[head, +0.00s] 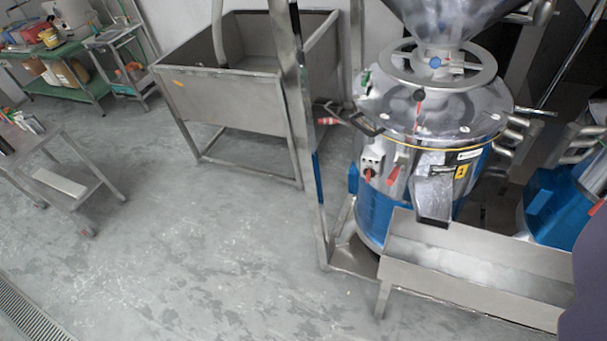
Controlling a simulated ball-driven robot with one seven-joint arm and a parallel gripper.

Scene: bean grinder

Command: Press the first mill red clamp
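The nearest mill (435,120) is a steel drum with a blue lower body and a hopper (440,20) above it. I cannot tell for certain which red part is the named clamp. My gripper is not in view.
A steel trough (405,262) stands in front of the mill, under the chute. A steel post (305,130) rises at its left. A second blue mill (550,200) is at the right, partly hidden by a dark shape. A steel bin (235,100) stands behind.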

